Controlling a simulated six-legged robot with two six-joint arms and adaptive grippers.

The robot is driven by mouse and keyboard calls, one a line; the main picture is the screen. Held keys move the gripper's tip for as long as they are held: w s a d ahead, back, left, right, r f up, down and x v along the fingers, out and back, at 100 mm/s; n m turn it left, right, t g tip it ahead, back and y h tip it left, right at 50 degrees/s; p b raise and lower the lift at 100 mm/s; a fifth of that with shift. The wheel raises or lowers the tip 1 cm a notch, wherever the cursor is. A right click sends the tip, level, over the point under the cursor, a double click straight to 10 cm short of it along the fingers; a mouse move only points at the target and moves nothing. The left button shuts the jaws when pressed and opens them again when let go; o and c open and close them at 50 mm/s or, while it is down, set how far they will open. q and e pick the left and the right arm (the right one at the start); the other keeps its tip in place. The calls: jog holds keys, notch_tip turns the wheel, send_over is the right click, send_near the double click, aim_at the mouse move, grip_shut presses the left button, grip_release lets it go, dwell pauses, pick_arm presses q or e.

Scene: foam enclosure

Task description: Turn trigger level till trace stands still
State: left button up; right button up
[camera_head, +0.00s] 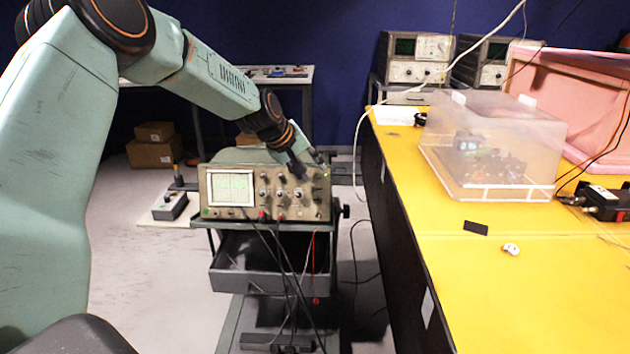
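The oscilloscope (232,213) stands on a cart, its front panel towards me. Its small screen (231,188) at the left of the panel is lit pale green; the shape of the trace is too small to make out. Several knobs (281,192) and leads are on the panel. My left arm comes in from the left, over the oscilloscope. My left gripper (311,169) is at the upper right of the panel, its two fingers visibly apart. The trigger level knob cannot be told from the others; the fingers cover part of that area. My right gripper is not in view.
A yellow bench (470,270) runs along the right, with a clear plastic box (490,145) and a pink foam enclosure (590,95). Black leads hang from the oscilloscope over the cart's drawer (240,278). A white cable hangs beside the bench.

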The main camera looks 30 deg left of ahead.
aim_at(319, 178)
pick_arm(q)
jog(key=shift+b+x, duration=0.65)
jog(key=shift+x, duration=0.85)
jog(key=shift+c, duration=0.3)
grip_shut()
